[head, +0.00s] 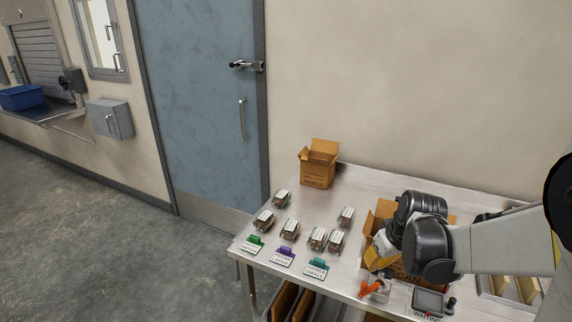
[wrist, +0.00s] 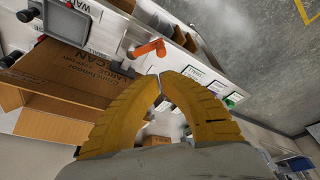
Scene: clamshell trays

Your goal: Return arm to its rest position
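My gripper (wrist: 159,76) shows in the wrist view as two ribbed yellow fingers with their tips together and nothing visible between them. In the head view my arm reaches in from the right over the table (head: 352,180). A yellow part of the gripper (head: 378,250) shows there beside an open cardboard box (head: 384,212), but its fingertips are hidden. The box also shows close by in the wrist view (wrist: 62,72). I cannot tell whether the gripper touches it. Several small clamshell trays (head: 290,229) stand on the table to the left, apart from the gripper.
Green (head: 253,243), purple (head: 283,257) and teal (head: 316,268) label stands line the front edge. An orange-handled tool (head: 372,288) and a small screen device (head: 428,302) sit near the gripper. Another open box (head: 318,165) stands at the back. Space above the table's left side is clear.

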